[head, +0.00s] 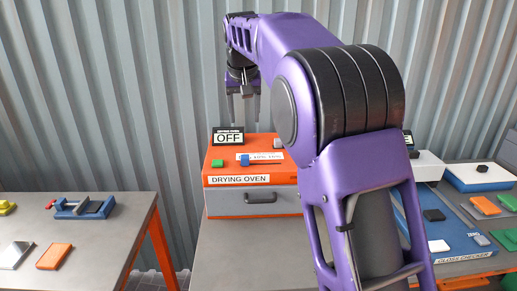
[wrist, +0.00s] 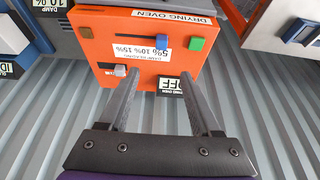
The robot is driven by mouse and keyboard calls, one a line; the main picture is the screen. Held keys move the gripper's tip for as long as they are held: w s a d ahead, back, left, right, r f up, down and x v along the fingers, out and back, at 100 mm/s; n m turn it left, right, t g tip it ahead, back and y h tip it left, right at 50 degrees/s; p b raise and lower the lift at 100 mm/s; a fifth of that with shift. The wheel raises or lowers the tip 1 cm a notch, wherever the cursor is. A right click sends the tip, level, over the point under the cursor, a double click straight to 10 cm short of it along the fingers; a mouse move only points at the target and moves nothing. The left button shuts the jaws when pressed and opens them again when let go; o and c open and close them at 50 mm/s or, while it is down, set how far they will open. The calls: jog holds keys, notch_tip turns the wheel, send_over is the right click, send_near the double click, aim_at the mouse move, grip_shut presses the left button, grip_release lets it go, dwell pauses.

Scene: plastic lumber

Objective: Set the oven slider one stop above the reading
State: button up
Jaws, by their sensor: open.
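The orange-and-grey drying oven (head: 252,180) has a blue slider knob (head: 245,159) on its sloped top, also seen in the wrist view (wrist: 168,42). The knob sits at the head view's left end of its slot, by the 5% end of the 5%, 10%, 15% label (wrist: 148,50). The oven display (head: 229,138) reads OFF. A damp display (wrist: 50,4), partly cut off in the wrist view, shows 10 %. My gripper (head: 243,112) is open and empty above the oven's back; its fingers (wrist: 160,74) are apart from the knob.
A green button (wrist: 197,44) is beside the slider and a grey knob (wrist: 119,71) is near the oven's rear edge. A blue gloss checker (head: 462,243) and loose samples stand right. A blue vise (head: 84,208) is on the left table. My arm hides the middle.

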aim_at(245, 157)
jog(key=b+x, duration=0.1)
jog(key=x, duration=1.6)
jog(key=shift+a+f, duration=0.1)
jog(key=shift+f, duration=0.2)
jog(key=shift+c, duration=0.3)
grip_shut()
